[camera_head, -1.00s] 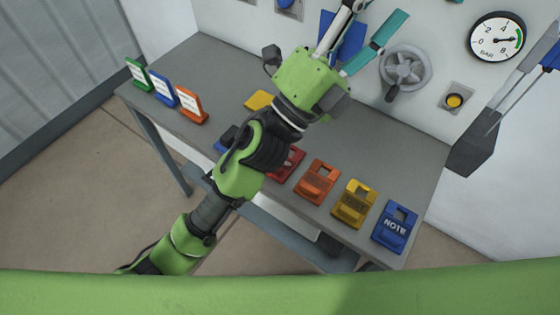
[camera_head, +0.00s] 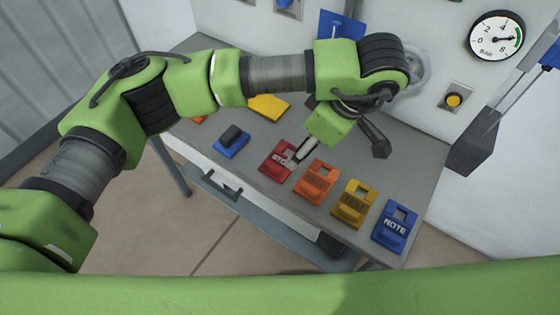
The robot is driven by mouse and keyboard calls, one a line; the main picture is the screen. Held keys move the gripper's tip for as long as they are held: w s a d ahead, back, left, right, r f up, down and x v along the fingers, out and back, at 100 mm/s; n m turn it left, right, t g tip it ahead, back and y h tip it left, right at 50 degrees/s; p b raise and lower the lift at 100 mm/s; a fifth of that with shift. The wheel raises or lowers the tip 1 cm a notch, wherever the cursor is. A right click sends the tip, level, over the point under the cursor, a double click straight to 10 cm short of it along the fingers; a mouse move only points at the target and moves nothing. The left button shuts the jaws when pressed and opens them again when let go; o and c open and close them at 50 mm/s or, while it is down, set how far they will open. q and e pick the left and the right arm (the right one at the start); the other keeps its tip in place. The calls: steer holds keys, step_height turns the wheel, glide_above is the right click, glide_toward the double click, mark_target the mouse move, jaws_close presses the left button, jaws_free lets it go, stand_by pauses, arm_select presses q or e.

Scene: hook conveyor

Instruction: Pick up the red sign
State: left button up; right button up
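The red sign (camera_head: 276,161) lies on the grey table in the row of coloured signs, left of the orange one. Pale lettering shows on it, partly covered. My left arm reaches in from the left, and my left gripper (camera_head: 304,149) points down at the right part of the red sign. A pale grey finger overlaps the sign in the picture. I cannot tell whether it touches the sign or whether the fingers are open or shut. My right gripper is not in view.
Orange (camera_head: 317,181), yellow (camera_head: 354,203) and blue NOTE (camera_head: 395,226) signs lie to the right on the table (camera_head: 410,160). A blue block with a black top (camera_head: 231,140) lies to the left. A yellow piece (camera_head: 268,106) is behind. A gauge (camera_head: 497,36) is on the wall.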

arm_select(q)
steer(key=p, duration=0.1)
glide_toward(278, 165)
step_height(278, 165, down, 2)
steer(key=shift+w+a+f+y, duration=0.1)
steer(key=shift+w+a+y, duration=0.05)
steer(key=shift+y, duration=0.15)
steer(key=p+x, duration=0.2)
steer(key=x, duration=0.2)
steer(key=shift+w+a+f, duration=0.1)
steer(key=shift+a+f, duration=0.05)
steer(key=shift+f, duration=0.1)
steer(key=shift+w+a+f, duration=0.1)
steer(key=shift+f, duration=0.3)
steer(key=shift+c, duration=0.4)
steer(key=c, duration=0.8)
